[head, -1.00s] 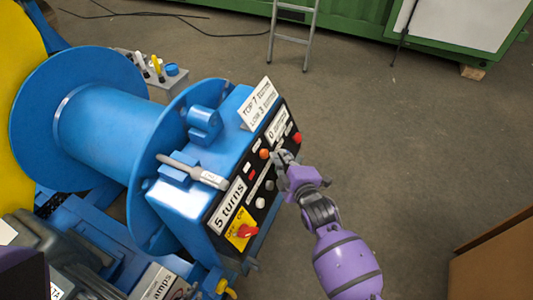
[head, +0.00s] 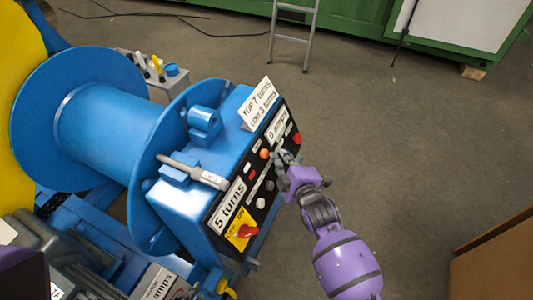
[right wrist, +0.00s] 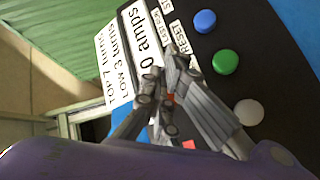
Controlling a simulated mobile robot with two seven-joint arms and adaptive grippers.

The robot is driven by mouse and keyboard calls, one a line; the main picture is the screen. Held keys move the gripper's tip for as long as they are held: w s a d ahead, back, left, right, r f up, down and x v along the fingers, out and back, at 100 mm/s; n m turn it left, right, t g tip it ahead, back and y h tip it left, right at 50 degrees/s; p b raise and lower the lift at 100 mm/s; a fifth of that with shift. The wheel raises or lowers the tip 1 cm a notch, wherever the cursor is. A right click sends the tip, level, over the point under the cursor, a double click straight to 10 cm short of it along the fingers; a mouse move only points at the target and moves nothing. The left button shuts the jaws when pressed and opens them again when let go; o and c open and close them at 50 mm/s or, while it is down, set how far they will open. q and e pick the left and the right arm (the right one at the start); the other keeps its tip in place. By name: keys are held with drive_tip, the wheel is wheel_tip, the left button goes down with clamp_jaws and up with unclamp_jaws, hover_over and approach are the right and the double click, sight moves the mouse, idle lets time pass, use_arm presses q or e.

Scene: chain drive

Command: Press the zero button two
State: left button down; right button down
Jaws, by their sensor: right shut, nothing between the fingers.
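The blue control box carries a black panel (head: 217,219) with "5 turns" and "0 amps" displays and several round buttons. No button label reading "zero" is legible. My right gripper (head: 283,156) is at the panel, below the "0 amps" display and right of an orange button (head: 264,154). In the right wrist view its closed fingers (right wrist: 168,82) point at the panel near the "RESET" label. A small orange-red patch shows between the fingers. Blue (right wrist: 205,21), green (right wrist: 225,62) and white (right wrist: 248,112) buttons lie to their right. Contact with a button cannot be told. My left gripper is not in view.
A sign (head: 257,105) reading "TOP 7 turns, LOW 3 turns" stands on the box. A red knob on a yellow plate (head: 240,228) sits at the panel's lower end. A blue drum (head: 110,120) is at left. Open floor lies right; a brown box (head: 495,262) is lower right.

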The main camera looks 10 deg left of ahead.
drive_tip(key=shift+a+f, duration=0.1)
idle(0.3)
drive_tip(key=shift+w+a+f, duration=0.1)
drive_tip(key=shift+a, duration=0.15)
drive_tip(key=shift+w+a+f, duration=0.15)
drive_tip(key=shift+a+f, duration=0.1)
drive_tip(key=shift+a, duration=0.2)
idle(0.7)
idle(0.8)
drive_tip(key=shift+s+d+r+p, duration=0.25)
drive_tip(key=shift+d+r+p, duration=0.15)
drive_tip(key=shift+d, duration=0.4)
